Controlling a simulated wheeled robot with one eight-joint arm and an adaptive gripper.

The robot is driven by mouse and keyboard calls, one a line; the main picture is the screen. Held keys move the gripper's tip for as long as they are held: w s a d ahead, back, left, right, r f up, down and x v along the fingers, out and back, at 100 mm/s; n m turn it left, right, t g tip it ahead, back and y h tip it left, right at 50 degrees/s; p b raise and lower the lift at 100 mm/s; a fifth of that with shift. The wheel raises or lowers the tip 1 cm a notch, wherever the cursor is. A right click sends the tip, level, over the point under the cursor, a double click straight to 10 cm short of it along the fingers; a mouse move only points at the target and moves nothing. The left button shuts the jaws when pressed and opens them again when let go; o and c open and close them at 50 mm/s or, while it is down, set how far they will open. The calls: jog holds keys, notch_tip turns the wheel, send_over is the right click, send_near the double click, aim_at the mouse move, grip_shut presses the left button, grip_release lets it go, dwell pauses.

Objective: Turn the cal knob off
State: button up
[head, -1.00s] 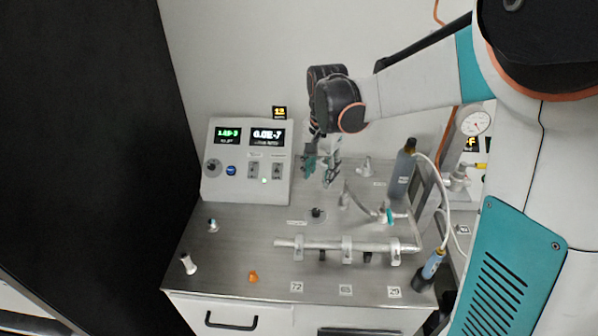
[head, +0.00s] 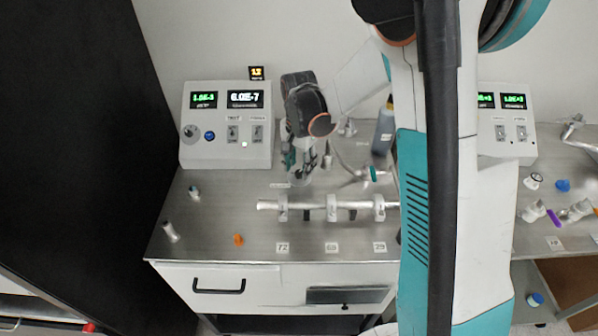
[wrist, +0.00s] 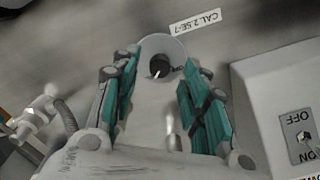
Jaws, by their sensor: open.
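The cal knob (wrist: 159,66) is a small dark knob with a light pointer mark, set in a round pale base on the steel bench top. The label "CAL 2.5E-7" (wrist: 194,20) lies beside it in the wrist view. My gripper (wrist: 158,72) is open, its teal fingers spread on either side of the knob's base in that view, with nothing between them. I cannot tell the height left above the knob. In the head view my gripper (head: 305,160) points down over the knob's spot and mostly hides it.
A control box (head: 226,150) with green and white displays and switches stands behind left. A metal tube in clamps (head: 332,207) runs along the bench in front. A grey bottle (head: 384,130) and a teal-handled valve (head: 371,173) are to the right. An orange piece (head: 238,239) lies front left.

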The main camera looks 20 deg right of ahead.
jog(key=shift+f, duration=0.95)
grip_shut()
